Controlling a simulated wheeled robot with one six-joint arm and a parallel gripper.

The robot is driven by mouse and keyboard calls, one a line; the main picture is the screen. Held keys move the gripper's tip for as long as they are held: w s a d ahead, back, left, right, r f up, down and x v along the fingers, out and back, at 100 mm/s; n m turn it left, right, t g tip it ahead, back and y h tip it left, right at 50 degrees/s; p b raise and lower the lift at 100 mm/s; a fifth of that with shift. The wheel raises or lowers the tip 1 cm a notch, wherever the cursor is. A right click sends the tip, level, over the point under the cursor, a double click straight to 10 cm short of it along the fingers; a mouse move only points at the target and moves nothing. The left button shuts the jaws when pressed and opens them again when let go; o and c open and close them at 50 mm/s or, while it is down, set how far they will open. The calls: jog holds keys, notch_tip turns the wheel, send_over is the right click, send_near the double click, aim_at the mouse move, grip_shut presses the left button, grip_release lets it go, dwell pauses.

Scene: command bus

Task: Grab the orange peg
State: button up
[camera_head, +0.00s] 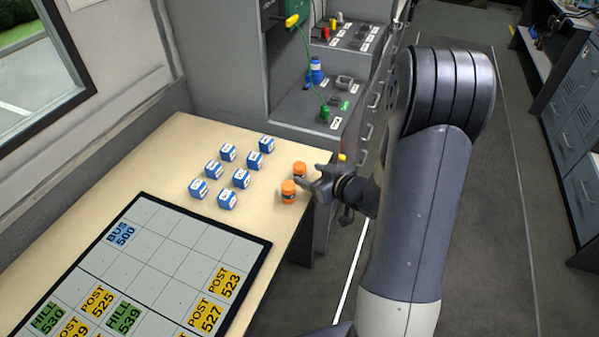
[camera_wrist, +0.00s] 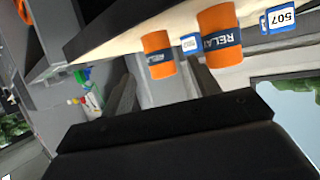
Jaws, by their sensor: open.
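Two orange pegs with dark label bands stand upright on the table's right side. The nearer orange peg (camera_head: 288,191) also shows in the wrist view (camera_wrist: 220,42), its band reading "RELA", the rest cut off. The farther orange peg (camera_head: 299,170) is at the wrist view's upper middle (camera_wrist: 158,50). My gripper (camera_head: 316,182) is open and empty just right of the pegs, by the table edge, with its fingers pointing toward them.
Several blue-and-white cubes (camera_head: 240,179) stand left of the pegs on the table (camera_head: 190,150). A marked board (camera_head: 180,255) lies in front. A grey console (camera_head: 295,110) with a blue bottle (camera_head: 315,73) stands behind. The floor (camera_head: 520,220) on the right is clear.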

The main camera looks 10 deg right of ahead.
aim_at(304, 172)
jog(key=shift+x, duration=2.75)
jog(key=shift+r, duration=0.1)
jog(key=shift+c, duration=0.5)
jog(key=c, duration=1)
